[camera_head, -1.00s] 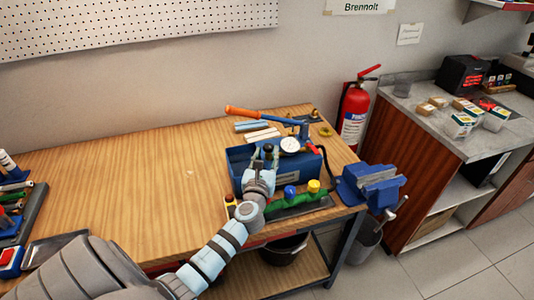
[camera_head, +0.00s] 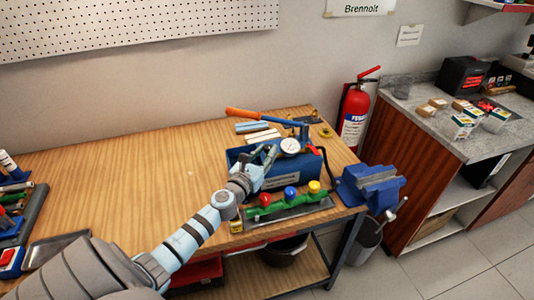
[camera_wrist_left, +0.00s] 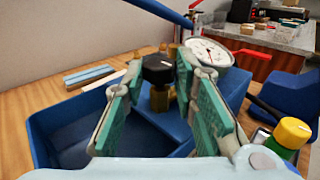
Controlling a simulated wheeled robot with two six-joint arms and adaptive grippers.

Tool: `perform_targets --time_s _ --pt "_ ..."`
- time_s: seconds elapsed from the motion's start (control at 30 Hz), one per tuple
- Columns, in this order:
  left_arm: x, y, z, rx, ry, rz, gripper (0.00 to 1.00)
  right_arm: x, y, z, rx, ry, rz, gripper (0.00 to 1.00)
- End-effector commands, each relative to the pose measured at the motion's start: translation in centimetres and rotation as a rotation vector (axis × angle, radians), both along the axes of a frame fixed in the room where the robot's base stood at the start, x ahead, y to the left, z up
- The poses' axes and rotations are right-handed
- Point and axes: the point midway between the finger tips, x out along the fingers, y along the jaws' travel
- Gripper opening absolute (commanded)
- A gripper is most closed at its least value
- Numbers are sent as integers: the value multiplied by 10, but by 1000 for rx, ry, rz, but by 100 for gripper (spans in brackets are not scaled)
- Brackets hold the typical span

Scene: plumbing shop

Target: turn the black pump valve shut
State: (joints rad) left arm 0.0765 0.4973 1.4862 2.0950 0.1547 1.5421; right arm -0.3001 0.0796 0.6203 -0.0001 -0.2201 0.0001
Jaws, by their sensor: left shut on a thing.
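The blue test pump (camera_head: 302,170) stands near the right end of the workbench, with an orange-gripped lever (camera_head: 246,113) and a round white gauge (camera_head: 290,146). The gauge also shows in the left wrist view (camera_wrist_left: 212,52). The black pump valve (camera_wrist_left: 158,68) is a knob on a brass fitting above the blue tank. My left gripper (camera_head: 268,152) reaches over the tank. In the left wrist view its green-padded fingers (camera_wrist_left: 160,72) are shut on the black valve, one on each side. In the head view the gripper hides the valve. My right gripper is out of view.
A green manifold with red, blue and yellow knobs (camera_head: 289,201) lies in front of the pump. A blue vise (camera_head: 370,184) is at the bench's right edge. Pale rods (camera_head: 262,135) lie behind the tank. The middle of the bench is clear.

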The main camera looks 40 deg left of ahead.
Motion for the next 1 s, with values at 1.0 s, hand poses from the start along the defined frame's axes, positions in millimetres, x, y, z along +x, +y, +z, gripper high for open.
perform_targets --time_s 1.0 --pt "-76 -11 -3 4 4 -34 34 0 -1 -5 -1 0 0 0"
